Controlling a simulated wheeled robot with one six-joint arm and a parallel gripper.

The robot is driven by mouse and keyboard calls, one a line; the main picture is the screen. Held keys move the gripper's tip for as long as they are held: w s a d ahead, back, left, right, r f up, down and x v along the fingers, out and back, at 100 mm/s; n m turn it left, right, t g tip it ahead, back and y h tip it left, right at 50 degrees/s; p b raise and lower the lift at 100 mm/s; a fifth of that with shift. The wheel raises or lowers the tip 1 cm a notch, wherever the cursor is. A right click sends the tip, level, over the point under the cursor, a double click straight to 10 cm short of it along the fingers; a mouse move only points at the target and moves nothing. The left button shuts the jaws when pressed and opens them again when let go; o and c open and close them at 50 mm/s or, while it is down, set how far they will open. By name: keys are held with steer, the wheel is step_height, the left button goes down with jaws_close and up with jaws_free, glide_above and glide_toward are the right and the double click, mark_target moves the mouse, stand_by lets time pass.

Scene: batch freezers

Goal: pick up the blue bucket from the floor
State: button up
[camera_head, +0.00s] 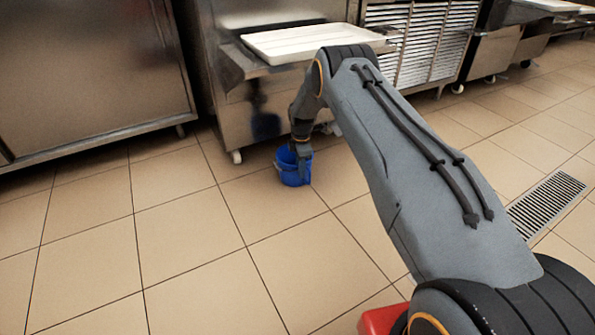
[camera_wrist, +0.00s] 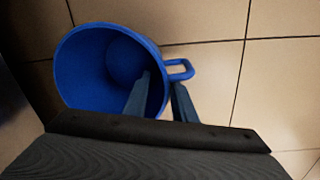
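The blue bucket (camera_head: 295,178) stands on the tiled floor in front of the steel machine in the head view. In the wrist view I look down into the bucket (camera_wrist: 82,75), with its loop handle on the right side of its rim. My gripper (camera_head: 301,149) reaches down to the bucket's top from above. In the wrist view my gripper (camera_wrist: 162,79) has one finger inside the bucket and the other outside, below the handle. The bucket wall lies between the fingers, which are apart. The fingertips are partly hidden in the head view.
A steel machine (camera_head: 240,122) with a white tray (camera_head: 305,42) on its shelf stands just behind the bucket. A steel cabinet (camera_head: 90,75) is at left and a rack of trays (camera_head: 420,45) at right. A floor drain (camera_head: 546,203) lies right. The front-left floor is clear.

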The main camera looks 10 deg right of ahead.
mark_target(299, 185)
steer(key=shift+w+a+f+b, duration=0.1)
steer(key=shift+f+b, duration=0.95)
steer(key=shift+f, duration=0.7)
steer(key=shift+a+f+b, duration=0.1)
steer(key=shift+f+b, duration=0.9)
steer(key=shift+f, duration=0.7)
steer(key=shift+r, duration=0.1)
jaws_close()
